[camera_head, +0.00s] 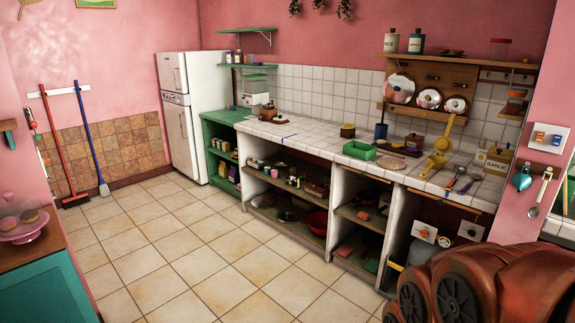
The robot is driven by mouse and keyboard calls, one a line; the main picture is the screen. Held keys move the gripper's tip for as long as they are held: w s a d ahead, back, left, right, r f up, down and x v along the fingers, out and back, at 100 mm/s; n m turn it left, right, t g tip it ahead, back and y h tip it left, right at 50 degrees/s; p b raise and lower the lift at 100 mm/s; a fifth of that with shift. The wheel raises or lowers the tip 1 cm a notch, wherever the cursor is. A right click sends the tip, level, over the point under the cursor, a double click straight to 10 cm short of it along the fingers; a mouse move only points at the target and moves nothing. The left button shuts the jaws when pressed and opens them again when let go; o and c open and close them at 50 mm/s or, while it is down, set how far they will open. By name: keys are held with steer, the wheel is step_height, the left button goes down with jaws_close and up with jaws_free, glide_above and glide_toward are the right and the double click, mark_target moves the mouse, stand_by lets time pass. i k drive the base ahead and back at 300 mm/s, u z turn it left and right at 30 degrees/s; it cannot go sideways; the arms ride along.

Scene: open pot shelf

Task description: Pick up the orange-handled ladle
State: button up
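A small ladle or spoon (540,192) hangs at the far right on the pink wall, below the white switch plate. Its bowl is pale and hangs down, and its short handle looks tan or orange. On the right part of the counter lie a few more long utensils, among them a dark-bowled one (455,176); their handle colours are too small to tell. I cannot tell for sure which is the orange-handled ladle. My gripper is not in view. Reddish-brown parts of my own arm fill the lower right corner and hide the floor there.
A white-tiled counter (290,130) with open shelves below runs along the back wall. It holds a green tray (360,150), a yellow scoop (437,155) and a garlic box (494,160). A fridge (187,105) stands at the back left. The tiled floor (200,240) is clear.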

mark_target(459, 169)
steer(key=u, duration=0.15)
steer(key=i, duration=2.1)
steer(key=z, duration=0.85)
steer(key=i, duration=1.8)
steer(key=z, duration=0.9)
